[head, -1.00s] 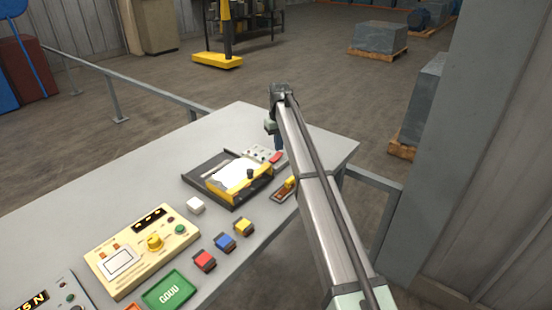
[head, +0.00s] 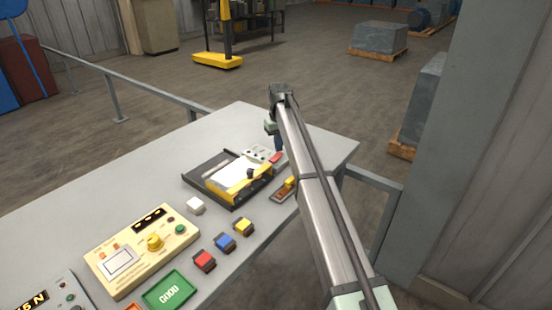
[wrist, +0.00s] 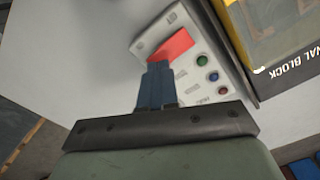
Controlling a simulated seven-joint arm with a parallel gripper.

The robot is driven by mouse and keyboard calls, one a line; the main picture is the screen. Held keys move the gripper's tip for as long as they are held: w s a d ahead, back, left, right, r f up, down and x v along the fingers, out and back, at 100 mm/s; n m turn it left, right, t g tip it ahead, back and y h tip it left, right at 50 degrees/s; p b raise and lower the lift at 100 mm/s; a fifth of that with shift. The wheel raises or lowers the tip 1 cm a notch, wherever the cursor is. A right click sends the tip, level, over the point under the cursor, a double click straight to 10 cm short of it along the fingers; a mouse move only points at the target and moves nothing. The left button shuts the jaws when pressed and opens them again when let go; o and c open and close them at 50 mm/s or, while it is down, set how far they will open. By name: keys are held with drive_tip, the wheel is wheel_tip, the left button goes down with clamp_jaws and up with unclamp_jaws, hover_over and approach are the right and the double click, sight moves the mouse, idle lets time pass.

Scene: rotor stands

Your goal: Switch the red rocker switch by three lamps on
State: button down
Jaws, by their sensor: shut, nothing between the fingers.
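The red rocker switch (wrist: 172,45) is set in a light grey panel (wrist: 143,47). Three small round lamps sit beside it in the wrist view: green (wrist: 202,59), blue (wrist: 213,76) and dull red (wrist: 223,91). None looks clearly lit. My gripper (wrist: 157,68) is shut and empty, its blue fingertips at the near end of the red rocker and hiding part of it. I cannot tell whether they touch it. In the head view the red rocker (head: 275,157) shows just below the blue fingers of my gripper (head: 278,146), partly behind my arm.
A black tray (head: 196,183) with a yellow-and-white block stands close to the switch panel. A yellow-handled switch (head: 286,187) is beside my arm. Red (head: 204,260), blue and yellow blocks and a cream control box (head: 118,275) lie nearer.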

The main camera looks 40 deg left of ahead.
sight(279, 154)
drive_tip(key=shift+f, duration=0.9)
idle(0.6)
drive_tip(key=shift+r, duration=3.55)
